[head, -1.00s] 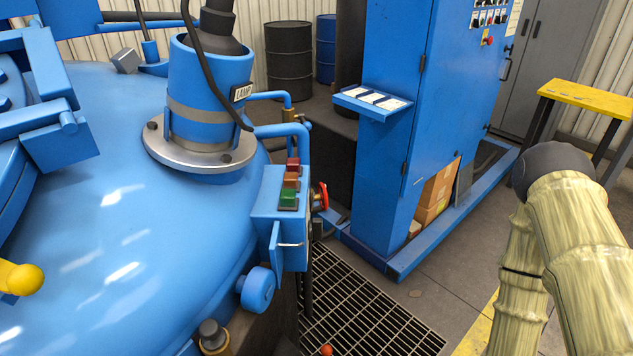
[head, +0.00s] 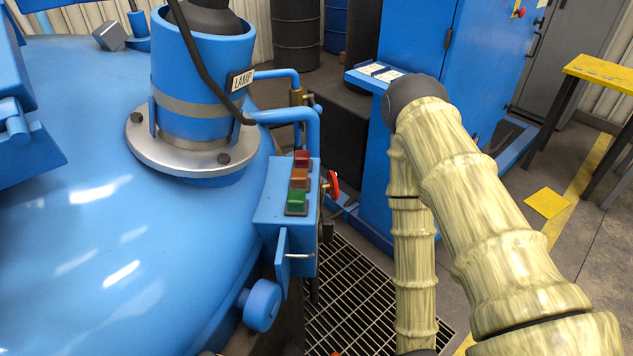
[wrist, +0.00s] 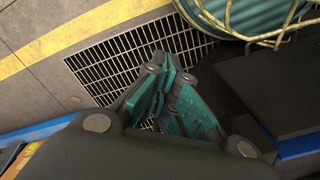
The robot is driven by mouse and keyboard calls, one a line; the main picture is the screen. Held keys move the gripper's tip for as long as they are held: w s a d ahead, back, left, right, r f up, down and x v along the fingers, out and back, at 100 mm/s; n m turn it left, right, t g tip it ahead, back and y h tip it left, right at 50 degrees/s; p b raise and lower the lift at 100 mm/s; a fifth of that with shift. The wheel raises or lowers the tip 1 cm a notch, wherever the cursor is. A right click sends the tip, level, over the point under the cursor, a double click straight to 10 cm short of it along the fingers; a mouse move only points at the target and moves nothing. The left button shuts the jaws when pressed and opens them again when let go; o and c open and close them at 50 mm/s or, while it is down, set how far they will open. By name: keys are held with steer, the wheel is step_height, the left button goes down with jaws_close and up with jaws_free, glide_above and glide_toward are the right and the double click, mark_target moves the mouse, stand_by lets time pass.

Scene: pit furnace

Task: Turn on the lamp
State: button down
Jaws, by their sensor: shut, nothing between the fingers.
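The lamp housing (head: 203,85) is a blue cylinder with a grey band and a "LAMP" label (head: 240,80), standing upright on the blue furnace lid (head: 90,230) at left in the head view. A blue box (head: 270,205) beside the lid carries a red button (head: 302,158), an orange button (head: 299,178) and a green button (head: 297,203). In the wrist view my gripper (wrist: 168,62) has its teal fingers together and empty, above the floor. The gripper is out of the head view; only my sleeved arm shows there. The lamp does not show in the wrist view.
A floor grating (head: 345,300) lies below the box. A blue cabinet (head: 480,70) stands behind my arm. A red handwheel (head: 333,185) is right of the box. A yellow table (head: 602,72) stands at far right. The wrist view shows a teal round thing with cables (wrist: 255,18).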

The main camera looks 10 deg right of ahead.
steer(key=w+a+r+n+t+y+b, duration=0.1)
steer(key=w+r+t+y, duration=0.2)
steer(key=w, duration=0.7)
steer(key=w+a+r+n+t+y+b, duration=0.1)
steer(key=w+r+n+t+y, duration=0.2)
steer(key=w, duration=0.7)
steer(key=w+a+r+t+y+b, duration=0.15)
steer(key=w+r, duration=0.25)
steer(key=w, duration=0.6)
steer(key=w+d+r+n+t+y+b, duration=0.2)
steer(key=w+r+n+y, duration=0.4)
steer(key=r, duration=0.7)
steer(key=d+r+n+g+y, duration=0.3)
steer(key=r, duration=0.2)
steer(key=s+d+r+n+g+y+b, duration=0.1)
steer(key=d+r+n+g+y, duration=0.2)
steer(key=r, duration=0.2)
steer(key=shift+s+r, duration=0.3)
